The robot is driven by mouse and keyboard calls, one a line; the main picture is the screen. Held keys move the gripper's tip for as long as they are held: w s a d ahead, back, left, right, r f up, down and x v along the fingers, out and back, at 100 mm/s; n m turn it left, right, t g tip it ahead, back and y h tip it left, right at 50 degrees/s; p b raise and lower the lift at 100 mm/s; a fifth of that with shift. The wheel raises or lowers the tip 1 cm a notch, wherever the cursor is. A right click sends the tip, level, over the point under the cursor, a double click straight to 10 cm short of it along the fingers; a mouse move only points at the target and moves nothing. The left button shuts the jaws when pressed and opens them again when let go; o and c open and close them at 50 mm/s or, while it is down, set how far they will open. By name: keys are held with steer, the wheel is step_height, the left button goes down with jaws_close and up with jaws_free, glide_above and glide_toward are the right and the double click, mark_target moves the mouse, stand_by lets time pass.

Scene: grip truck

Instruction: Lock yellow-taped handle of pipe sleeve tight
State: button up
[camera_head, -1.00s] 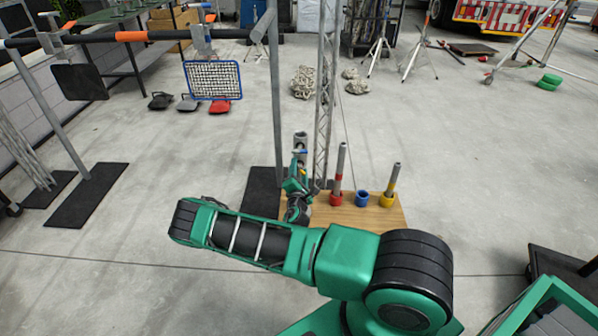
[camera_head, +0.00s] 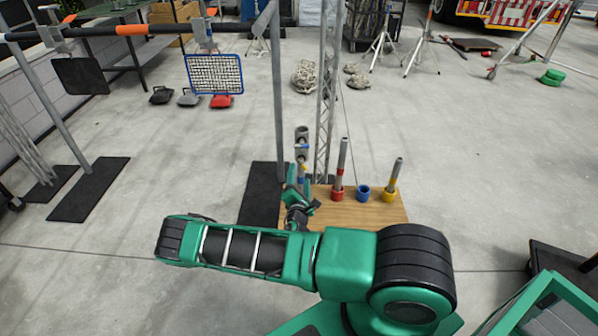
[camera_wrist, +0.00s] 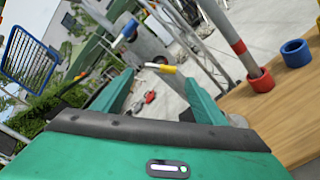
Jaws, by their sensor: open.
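The yellow-taped handle (camera_wrist: 162,68) is a short lever on the grey pipe sleeve (camera_wrist: 150,48). In the wrist view it appears between and just beyond my gripper's fingertips (camera_wrist: 161,84). My gripper is open, with one finger on each side; no contact shows. A blue-taped handle (camera_wrist: 127,31) is at the upper left of the sleeve in that view. In the head view, the sleeve (camera_head: 301,134) stands upright behind the wooden board, and my gripper (camera_head: 297,178) is just in front and below. The handle is tiny there, and whether it is locked cannot be told.
A wooden board (camera_head: 350,215) carries red (camera_head: 337,192), blue (camera_head: 362,193) and yellow (camera_head: 389,196) cups. Grey rods stand in the red and yellow cups, right of my gripper. A grey post (camera_head: 277,110) and lattice truss (camera_head: 327,95) rise close by.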

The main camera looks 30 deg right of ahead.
steer(key=shift+v, duration=1.45)
steer(key=shift+c, duration=0.6)
